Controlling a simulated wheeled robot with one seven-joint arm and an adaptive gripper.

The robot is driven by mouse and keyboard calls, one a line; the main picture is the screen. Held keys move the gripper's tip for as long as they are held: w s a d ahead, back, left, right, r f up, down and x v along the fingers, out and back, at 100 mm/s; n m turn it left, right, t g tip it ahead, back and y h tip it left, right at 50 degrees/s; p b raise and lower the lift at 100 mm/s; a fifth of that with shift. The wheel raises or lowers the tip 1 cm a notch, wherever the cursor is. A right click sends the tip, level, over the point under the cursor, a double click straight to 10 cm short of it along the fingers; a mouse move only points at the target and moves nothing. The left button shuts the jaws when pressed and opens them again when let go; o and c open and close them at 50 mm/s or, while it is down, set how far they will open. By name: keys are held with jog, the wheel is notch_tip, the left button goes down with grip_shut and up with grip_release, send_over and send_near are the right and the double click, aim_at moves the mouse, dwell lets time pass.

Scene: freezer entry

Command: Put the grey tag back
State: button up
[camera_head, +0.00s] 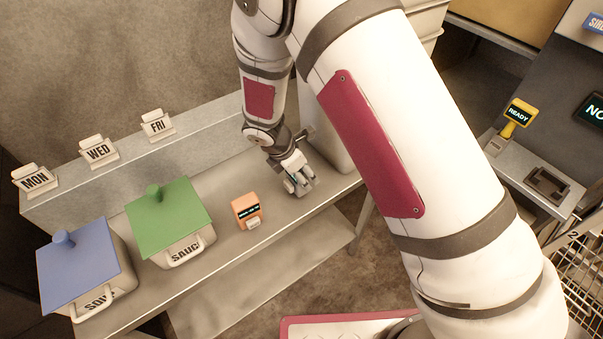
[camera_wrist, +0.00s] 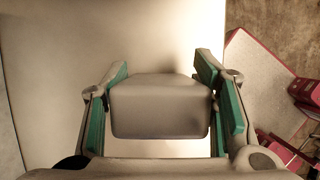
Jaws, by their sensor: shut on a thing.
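My gripper (camera_head: 302,186) is low over the right part of the steel bench, beside a pale bin. In the wrist view, my gripper (camera_wrist: 162,88) has its green-padded fingers on either side of a plain grey block with rounded corners, which seems to be the grey tag (camera_wrist: 160,108). It is shut on this block. No lettering shows on the face towards the wrist camera. In the head view the block is too small to tell from the fingers. Whether it touches the bench is not clear.
An orange device (camera_head: 246,211) stands left of my gripper. Further left are a green-lidded box (camera_head: 168,221) and a blue-lidded box (camera_head: 85,271). MON (camera_head: 34,179), WED (camera_head: 98,152) and FRI (camera_head: 157,125) tags stand on the ledge behind. A yellow READY device (camera_head: 517,115) is at right.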

jog(key=shift+f, duration=0.2)
jog(key=shift+f, duration=0.15)
jog(key=o, duration=1.3)
